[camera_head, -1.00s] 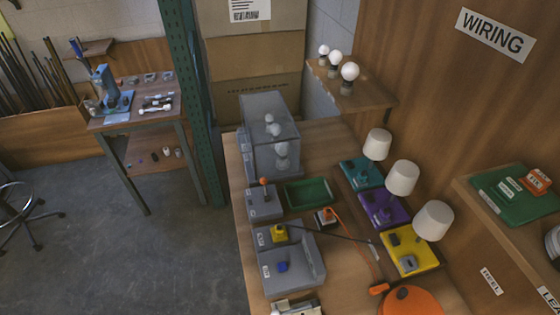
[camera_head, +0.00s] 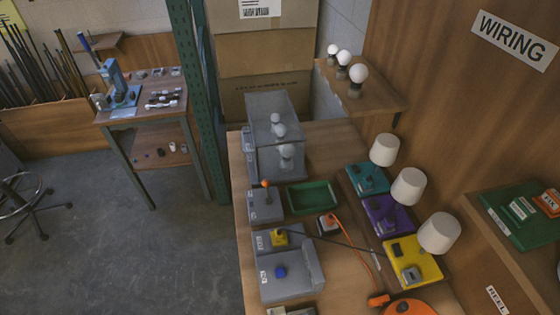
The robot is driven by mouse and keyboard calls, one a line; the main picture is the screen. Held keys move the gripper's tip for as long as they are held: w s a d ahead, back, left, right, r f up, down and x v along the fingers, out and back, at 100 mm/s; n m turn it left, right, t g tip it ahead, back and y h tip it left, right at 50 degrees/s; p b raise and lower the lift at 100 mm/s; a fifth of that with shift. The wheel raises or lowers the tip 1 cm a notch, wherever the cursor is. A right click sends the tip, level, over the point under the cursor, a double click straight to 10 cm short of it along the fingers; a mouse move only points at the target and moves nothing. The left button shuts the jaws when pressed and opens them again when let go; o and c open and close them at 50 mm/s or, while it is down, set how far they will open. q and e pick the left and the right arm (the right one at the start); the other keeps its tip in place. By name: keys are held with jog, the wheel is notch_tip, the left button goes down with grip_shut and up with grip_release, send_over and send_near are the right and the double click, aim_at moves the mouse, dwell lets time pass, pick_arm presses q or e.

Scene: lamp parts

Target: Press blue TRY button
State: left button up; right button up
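The blue button (camera_head: 280,271) sits on the front part of a grey box (camera_head: 305,289) on the wooden workbench. A label on the box lies left of the button, too small to read. A yellow button or plug (camera_head: 279,238) sits on the same box, just behind the blue one. Neither of my grippers shows in the head view, and nothing touches the blue button.
A grey box with an orange-tipped lever (camera_head: 265,185) and a green tray (camera_head: 313,197) stand behind. Lamps on teal (camera_head: 368,178), purple (camera_head: 385,215) and yellow (camera_head: 412,262) bases line the right. An orange cord crosses the bench. Open floor (camera_head: 140,260) lies left.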

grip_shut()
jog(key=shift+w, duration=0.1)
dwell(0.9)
